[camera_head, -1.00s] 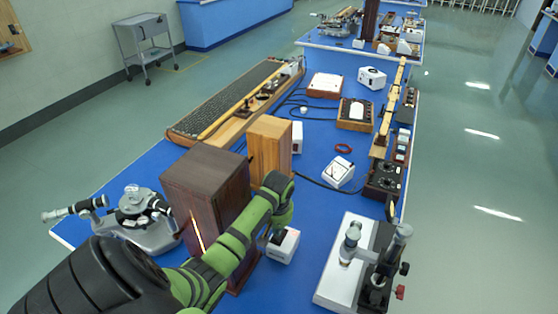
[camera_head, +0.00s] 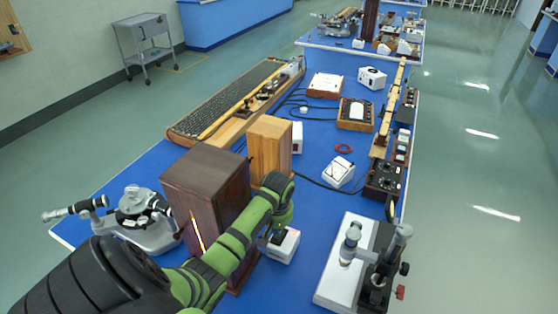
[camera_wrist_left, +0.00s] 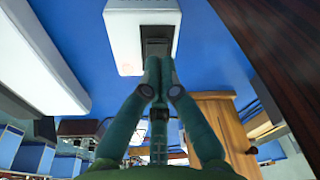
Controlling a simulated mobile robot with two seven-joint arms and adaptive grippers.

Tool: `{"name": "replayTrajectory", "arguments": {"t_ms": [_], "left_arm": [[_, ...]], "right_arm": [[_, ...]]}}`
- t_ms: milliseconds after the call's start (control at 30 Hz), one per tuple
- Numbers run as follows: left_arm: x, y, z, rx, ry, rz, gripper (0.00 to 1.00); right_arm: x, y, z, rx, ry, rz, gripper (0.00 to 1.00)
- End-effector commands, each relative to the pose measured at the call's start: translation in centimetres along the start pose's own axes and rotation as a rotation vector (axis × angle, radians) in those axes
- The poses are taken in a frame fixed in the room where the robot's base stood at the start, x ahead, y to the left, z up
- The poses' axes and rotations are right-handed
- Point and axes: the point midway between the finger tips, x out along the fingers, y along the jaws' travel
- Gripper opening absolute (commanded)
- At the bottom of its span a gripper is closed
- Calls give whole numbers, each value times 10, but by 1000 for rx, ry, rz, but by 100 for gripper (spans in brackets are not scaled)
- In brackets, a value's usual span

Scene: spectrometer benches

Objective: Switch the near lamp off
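The near lamp (camera_head: 205,190) is a tall dark brown wooden box on the blue bench, with a bright slit (camera_head: 198,233) glowing low on its front. A small white switch box (camera_head: 284,247) stands just right of it. In the left wrist view the white box (camera_wrist_left: 125,38) has a dark switch (camera_wrist_left: 157,46) on its face. My left gripper (camera_head: 268,239) is at the switch box; its fingertips (camera_wrist_left: 159,70) are together at the lower end of the dark switch. Whether they touch it I cannot tell. My right gripper is not in view.
A spectrometer (camera_head: 140,220) stands left of the lamp. A lighter wooden box (camera_head: 270,150) stands behind it. A microscope-like instrument on a white base (camera_head: 342,265) stands to the right. A white meter (camera_head: 338,172) and cables lie beyond. Blue bench top is free right of the switch box.

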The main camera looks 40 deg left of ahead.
Motion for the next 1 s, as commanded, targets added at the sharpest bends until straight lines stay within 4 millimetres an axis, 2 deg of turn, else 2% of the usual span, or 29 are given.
{"name": "replayTrajectory", "arguments": {"t_ms": [1000], "left_arm": [[9, 0, 2, 0, -1, -1, 0]], "right_arm": [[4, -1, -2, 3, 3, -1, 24]]}}
